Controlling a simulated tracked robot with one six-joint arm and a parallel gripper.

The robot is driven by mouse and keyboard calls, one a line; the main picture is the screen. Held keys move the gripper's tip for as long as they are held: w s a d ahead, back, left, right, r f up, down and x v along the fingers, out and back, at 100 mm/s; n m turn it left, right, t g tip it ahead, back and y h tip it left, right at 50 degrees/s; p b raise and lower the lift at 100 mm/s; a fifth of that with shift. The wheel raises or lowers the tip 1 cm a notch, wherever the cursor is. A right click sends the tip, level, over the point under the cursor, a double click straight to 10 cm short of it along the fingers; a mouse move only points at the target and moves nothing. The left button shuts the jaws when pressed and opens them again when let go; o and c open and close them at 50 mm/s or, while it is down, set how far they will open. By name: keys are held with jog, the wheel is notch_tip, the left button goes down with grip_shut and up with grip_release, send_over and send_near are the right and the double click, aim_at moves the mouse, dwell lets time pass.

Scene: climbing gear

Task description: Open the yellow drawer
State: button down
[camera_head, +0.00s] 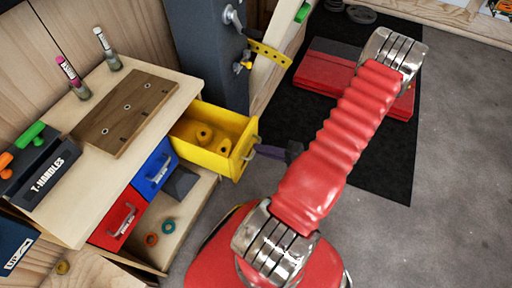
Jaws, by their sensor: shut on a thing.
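The yellow drawer (240,165) is pulled out of the right side of the wooden cabinet, and its inside shows. Yellow rounded pieces (204,135) lie in it. A pale handle (250,154) is on its front. My gripper (261,150) is at this handle and shut on it. Only a small dark part of the gripper shows; my red arm hides the rest.
A dark grey column (209,50) stands behind the drawer. Grey floor (450,180) is clear at right.

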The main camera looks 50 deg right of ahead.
jog(key=shift+s+d+f, duration=0.1)
jog(key=shift+s+f, duration=0.05)
jog(key=shift+s, duration=0.2)
jog(key=c, duration=1.8)
grip_release()
jog(key=shift+c, duration=0.2)
jog(key=v, duration=1.3)
jog(key=shift+s, duration=0.35)
